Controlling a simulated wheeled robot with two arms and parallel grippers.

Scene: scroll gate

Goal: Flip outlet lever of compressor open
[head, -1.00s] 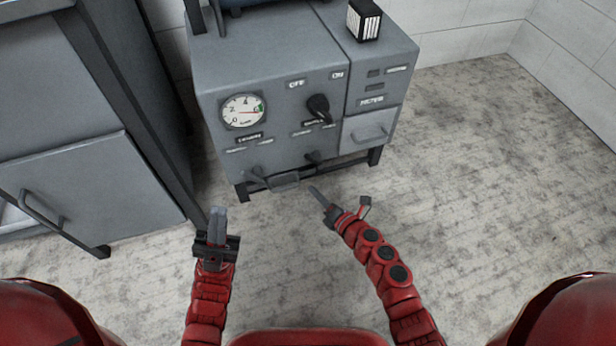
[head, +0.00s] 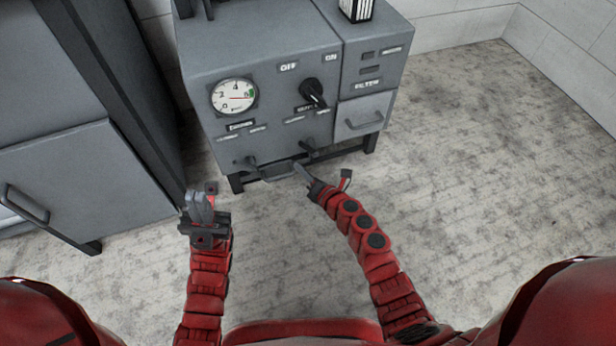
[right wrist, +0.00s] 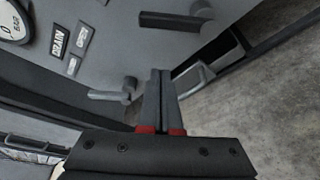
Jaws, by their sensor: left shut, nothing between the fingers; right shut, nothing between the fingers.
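The grey compressor (head: 275,80) stands on dark legs ahead of me. The outlet lever (head: 312,147) is a dark lever low on its front, below the label that seems to read outlet; it also shows at the top of the right wrist view (right wrist: 175,19). A drain lever (head: 246,160) sits to its left and shows in the right wrist view (right wrist: 112,95). My right gripper (head: 298,169) is shut and empty, just below and in front of the outlet lever, with no clear contact; its fingers show in the right wrist view (right wrist: 160,75). My left gripper (head: 203,199) is shut and empty, left of the compressor.
A round gauge (head: 234,97) and a dark rotary knob (head: 313,92) are on the front panel. A panel with a handle (head: 364,123) is at its right. A grey cabinet (head: 75,180) stands at left. The floor at right is clear.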

